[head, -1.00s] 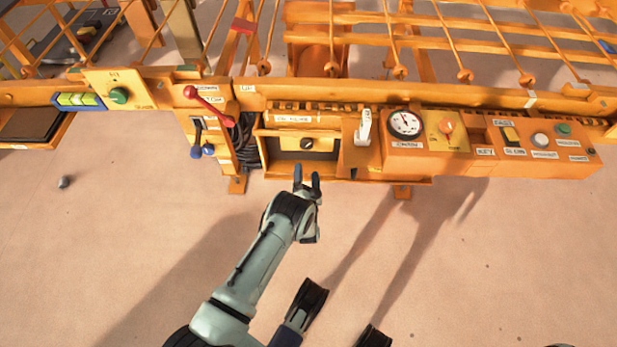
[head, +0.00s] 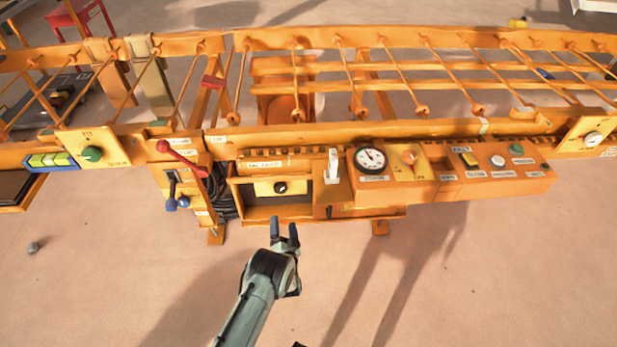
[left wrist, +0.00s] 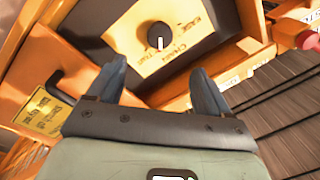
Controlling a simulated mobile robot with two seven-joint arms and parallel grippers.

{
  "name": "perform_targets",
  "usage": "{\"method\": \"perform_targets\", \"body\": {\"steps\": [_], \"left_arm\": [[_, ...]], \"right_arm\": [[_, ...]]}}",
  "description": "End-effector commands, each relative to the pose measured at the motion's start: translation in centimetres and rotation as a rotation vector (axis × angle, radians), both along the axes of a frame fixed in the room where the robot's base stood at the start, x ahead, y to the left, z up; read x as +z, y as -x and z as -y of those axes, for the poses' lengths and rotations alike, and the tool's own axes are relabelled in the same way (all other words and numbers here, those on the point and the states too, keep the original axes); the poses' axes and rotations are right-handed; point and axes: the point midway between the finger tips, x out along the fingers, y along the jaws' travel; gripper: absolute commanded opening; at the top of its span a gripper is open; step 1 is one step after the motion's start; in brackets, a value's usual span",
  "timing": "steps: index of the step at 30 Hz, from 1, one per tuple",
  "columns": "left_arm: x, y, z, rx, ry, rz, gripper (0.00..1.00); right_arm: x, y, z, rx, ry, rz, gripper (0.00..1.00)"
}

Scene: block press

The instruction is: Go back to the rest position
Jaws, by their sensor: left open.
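My left gripper (head: 284,230) is open and empty in the head view, just in front of the orange press panel (head: 440,188). Its two dark fingers also show apart in the left wrist view (left wrist: 162,88). Beyond the fingers is an open-fronted orange box with a yellow plate and a black knob (head: 280,187). The knob also shows in the left wrist view (left wrist: 159,36), apart from the fingers. My right gripper is in neither view.
A white-handled lever (head: 333,165), a gauge (head: 370,160) and several buttons lie to the right. Orange rails run behind.

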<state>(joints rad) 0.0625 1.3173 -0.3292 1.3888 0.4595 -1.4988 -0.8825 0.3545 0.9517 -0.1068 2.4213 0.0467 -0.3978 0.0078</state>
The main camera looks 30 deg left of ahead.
Motion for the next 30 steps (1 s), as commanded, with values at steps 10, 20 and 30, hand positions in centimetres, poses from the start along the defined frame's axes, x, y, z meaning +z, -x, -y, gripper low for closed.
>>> {"method": "perform_targets", "body": {"steps": [10, 20, 30], "left_arm": [[-0.5, 1.7, 0.8, -0.033, 0.132, -0.089, 0.79], [3.4, 13.4, 9.0, -0.077, 0.811, -0.508, 0.79], [13.8, 32.6, 19.0, 0.19, 1.407, -1.024, 0.79]], "right_arm": [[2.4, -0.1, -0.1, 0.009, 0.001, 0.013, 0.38], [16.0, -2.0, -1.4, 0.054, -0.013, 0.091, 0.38], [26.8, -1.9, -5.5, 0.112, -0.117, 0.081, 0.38]]}}
